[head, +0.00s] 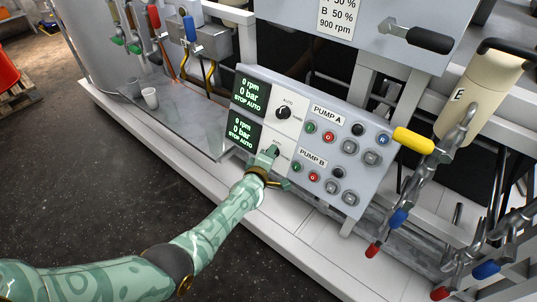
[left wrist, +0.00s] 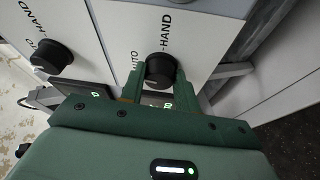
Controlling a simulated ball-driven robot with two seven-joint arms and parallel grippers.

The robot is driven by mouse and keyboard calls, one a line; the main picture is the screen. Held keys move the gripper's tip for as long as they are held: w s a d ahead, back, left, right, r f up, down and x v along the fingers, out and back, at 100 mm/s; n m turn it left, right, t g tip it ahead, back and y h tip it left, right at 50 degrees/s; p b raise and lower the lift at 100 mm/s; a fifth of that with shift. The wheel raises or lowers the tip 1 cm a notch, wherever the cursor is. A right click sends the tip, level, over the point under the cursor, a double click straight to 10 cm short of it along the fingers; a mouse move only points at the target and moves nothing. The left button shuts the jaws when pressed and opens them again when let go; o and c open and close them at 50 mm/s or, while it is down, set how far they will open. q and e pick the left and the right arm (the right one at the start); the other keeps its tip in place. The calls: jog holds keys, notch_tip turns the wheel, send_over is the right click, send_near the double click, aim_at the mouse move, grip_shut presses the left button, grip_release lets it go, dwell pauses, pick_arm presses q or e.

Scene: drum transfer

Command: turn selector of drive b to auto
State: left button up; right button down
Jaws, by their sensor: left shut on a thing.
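The selector of drive B is a round black knob (left wrist: 160,70) on a white plate, between AUTO and HAND labels in the left wrist view. My left gripper (left wrist: 160,82) is shut on it, a finger on each side. In the head view my left gripper (head: 271,151) covers most of this knob, beside the PUMP B label. I cannot tell which way its pointer faces. The selector of drive A (head: 283,113) is a similar black knob above, free; it also shows in the left wrist view (left wrist: 50,57). My right gripper is out of view.
Two displays (head: 250,96) left of the knobs read 0 rpm, 0 bar, STOP AUTO. Coloured pump buttons (head: 329,136) sit close on the right. A yellow-handled lever (head: 413,141) juts out beside the panel. A white cup (head: 150,98) stands on the ledge at left.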

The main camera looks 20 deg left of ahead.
pick_arm(q)
jog(key=shift+n+g+p, duration=0.3)
jog(key=shift+n+p, duration=0.05)
jog(key=shift+n, duration=0.35)
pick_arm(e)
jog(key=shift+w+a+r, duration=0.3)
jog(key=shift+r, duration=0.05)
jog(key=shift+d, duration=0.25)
pick_arm(q)
jog(key=o, duration=1)
jog(key=shift+c, duration=0.2)
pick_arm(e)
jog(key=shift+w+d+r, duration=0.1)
